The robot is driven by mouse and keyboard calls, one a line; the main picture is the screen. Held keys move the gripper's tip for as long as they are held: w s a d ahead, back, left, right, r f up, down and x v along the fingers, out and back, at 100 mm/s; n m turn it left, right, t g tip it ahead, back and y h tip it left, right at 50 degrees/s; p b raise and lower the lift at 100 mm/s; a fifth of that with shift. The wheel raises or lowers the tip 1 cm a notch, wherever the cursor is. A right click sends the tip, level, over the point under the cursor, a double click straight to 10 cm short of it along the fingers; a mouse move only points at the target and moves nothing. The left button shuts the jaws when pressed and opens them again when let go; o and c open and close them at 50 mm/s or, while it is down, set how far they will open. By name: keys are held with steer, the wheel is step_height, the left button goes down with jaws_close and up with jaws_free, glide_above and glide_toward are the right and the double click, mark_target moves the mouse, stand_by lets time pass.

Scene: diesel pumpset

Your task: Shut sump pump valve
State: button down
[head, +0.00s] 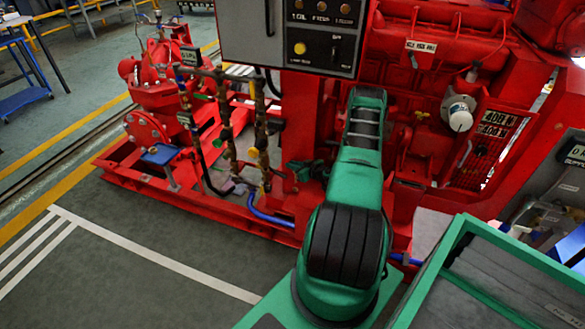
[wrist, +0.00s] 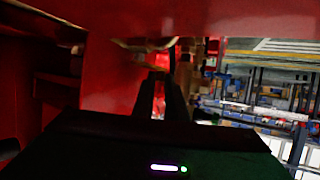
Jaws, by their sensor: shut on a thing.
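My gripper (wrist: 163,85) shows in the wrist view as two dark fingers pointing away, close together at the tips. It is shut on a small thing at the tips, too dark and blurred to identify. In the head view my green arm reaches to the red pumpset, and its front end is mostly hidden. Brass pipework with small valves (head: 228,150) stands left of the arm. One valve there has a yellow handle (head: 253,153), another a green one (head: 218,142). I cannot tell which is the sump pump valve.
A grey control box (head: 295,30) hangs above the pipework. A red base rail (head: 190,215) and a blue hose (head: 268,217) run low beside the arm. In the wrist view a red panel (wrist: 110,60) stands close on the left. The floor (head: 110,270) at front left is clear.

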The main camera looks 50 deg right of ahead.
steer(key=shift+w+d+f+m+g+h, duration=0.1)
steer(key=shift+w+m+g+h, duration=0.15)
steer(key=shift+m+h, duration=0.65)
steer(key=shift+w+m+g+h, duration=0.25)
steer(key=shift+m+h, duration=0.55)
steer(key=shift+h, duration=0.2)
steer(key=shift+d, duration=0.1)
steer(key=c, duration=1.8)
jaws_free()
steer(key=shift+o, duration=0.2)
steer(key=shift+d, duration=0.15)
steer(key=shift+s, duration=0.15)
